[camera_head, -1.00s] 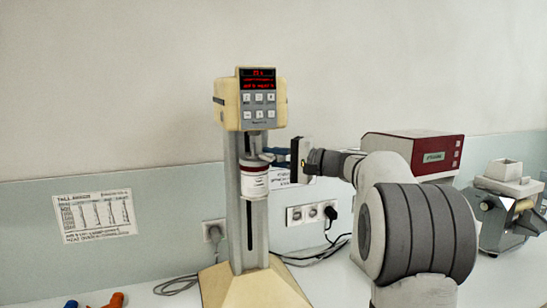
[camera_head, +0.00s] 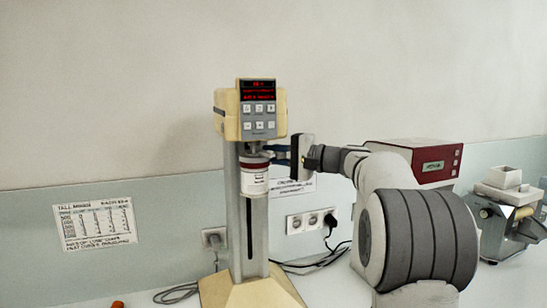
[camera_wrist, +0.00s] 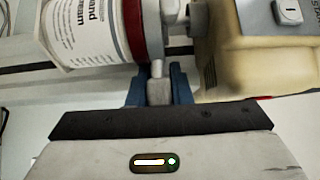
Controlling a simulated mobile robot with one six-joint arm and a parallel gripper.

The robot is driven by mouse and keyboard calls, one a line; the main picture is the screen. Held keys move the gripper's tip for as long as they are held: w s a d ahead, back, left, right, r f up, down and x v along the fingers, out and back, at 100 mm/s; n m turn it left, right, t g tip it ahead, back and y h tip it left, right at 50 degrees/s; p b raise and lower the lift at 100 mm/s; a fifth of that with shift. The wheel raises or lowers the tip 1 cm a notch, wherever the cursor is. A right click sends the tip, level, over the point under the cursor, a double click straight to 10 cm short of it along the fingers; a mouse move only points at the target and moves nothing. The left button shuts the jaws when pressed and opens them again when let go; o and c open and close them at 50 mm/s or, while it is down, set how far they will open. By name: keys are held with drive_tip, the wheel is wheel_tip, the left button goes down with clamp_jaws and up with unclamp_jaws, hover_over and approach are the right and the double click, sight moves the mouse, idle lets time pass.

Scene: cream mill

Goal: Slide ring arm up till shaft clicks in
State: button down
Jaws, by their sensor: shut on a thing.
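The mill is a cream head (camera_head: 222,125) with a red display on a grey column (camera_head: 232,225). A white jar (camera_head: 254,184) with a dark red band hangs upright in front of the column, just under the head. In the wrist view the jar (camera_wrist: 85,32) lies to the left and the head (camera_wrist: 240,50) to the right. A short grey shaft (camera_wrist: 173,16) shows between them. My gripper (camera_head: 280,155) comes from the right with blue fingers. In the wrist view they are shut on the grey stub of the ring arm (camera_wrist: 158,88). The shaft's seat is hidden.
A red and white box (camera_head: 425,160) and a grey machine (camera_head: 505,215) stand to the right, behind my arm. Wall sockets (camera_head: 310,221) with cables are behind the mill. A printed table (camera_head: 95,225) hangs on the left wall. The bench left of the mill is mostly clear.

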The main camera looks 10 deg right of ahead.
drive_tip(key=c, duration=1.3)
unclamp_jaws()
drive_tip(key=shift+r, duration=0.8)
drive_tip(key=shift+f, duration=0.6)
drive_tip(key=s+d+f+b, duration=0.4)
drive_tip(key=s+d, duration=0.1)
drive_tip(key=d, duration=0.1)
drive_tip(key=shift+s+a+f+n+g+h+b, duration=0.45)
drive_tip(key=shift+s+a+f+g+h, duration=0.7)
drive_tip(key=shift+s+a+f, duration=1.35)
drive_tip(key=shift+s+a+f+n+g+h+b, duration=0.4)
drive_tip(key=shift+s+a+f+g+h, duration=0.75)
drive_tip(key=shift+s+f, duration=2.5)
drive_tip(key=shift+s+a+f+n+g+h+b, duration=0.45)
drive_tip(key=shift+s+a+f+g+h, duration=1.1)
drive_tip(key=shift+f, duration=2.7)
